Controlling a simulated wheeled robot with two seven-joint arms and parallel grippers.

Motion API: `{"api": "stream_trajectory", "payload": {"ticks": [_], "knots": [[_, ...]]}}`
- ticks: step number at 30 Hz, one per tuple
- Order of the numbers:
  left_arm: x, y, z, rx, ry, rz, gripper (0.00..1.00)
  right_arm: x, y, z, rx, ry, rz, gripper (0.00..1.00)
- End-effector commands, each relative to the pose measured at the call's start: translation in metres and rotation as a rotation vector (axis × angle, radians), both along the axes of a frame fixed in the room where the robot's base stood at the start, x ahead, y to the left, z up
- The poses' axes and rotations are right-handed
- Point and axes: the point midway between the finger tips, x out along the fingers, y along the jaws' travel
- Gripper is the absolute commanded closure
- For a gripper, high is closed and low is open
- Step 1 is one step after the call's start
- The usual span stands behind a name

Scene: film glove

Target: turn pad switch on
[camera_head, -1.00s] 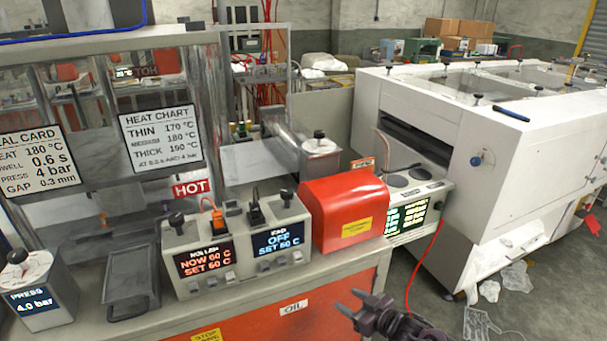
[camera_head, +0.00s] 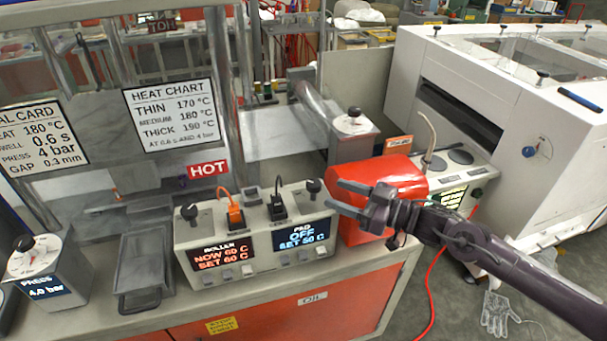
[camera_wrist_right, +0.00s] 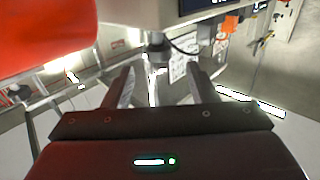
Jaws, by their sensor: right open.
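The grey control box (camera_head: 255,240) stands on the bench with a ROLLER display (camera_head: 222,255) reading NOW 60 C and a PAD display (camera_head: 301,234) reading OFF. The black pad switch (camera_head: 278,207) stands up on the box top above the PAD display. An orange switch (camera_head: 235,214) stands above the ROLLER display. A black knob (camera_head: 313,187) sits at the box's right end. My right gripper (camera_head: 341,197) is open and empty, just right of that knob, pointing left. The wrist view shows its open fingers (camera_wrist_right: 161,88) with a dark knob (camera_wrist_right: 156,46) beyond the gap. My left gripper is out of view.
A red cover (camera_head: 405,175) stands close right of the control box, partly behind my right gripper. A grey tray (camera_head: 143,265) and a pressure dial box (camera_head: 42,270) lie to the left. A white machine (camera_head: 500,110) stands at the right.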

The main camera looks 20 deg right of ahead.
Motion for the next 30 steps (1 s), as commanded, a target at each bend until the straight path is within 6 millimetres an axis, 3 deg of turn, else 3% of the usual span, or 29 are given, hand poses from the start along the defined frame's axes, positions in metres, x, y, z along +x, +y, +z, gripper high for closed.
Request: {"api": "stream_trajectory", "payload": {"ticks": [7,14,19,30], "knots": [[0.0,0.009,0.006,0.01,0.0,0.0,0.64,0.013,0.014,0.003,0.003,-0.001,0.002,0.48],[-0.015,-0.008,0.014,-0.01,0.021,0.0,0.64,0.036,0.04,0.004,0.004,-0.002,0.003,0.48],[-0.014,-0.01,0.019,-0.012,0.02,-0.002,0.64,0.049,0.053,0.002,0.002,-0.001,0.002,0.48],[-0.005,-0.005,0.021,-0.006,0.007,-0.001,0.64,0.053,0.057,0.0,-0.001,0.001,0.002,0.48]]}}
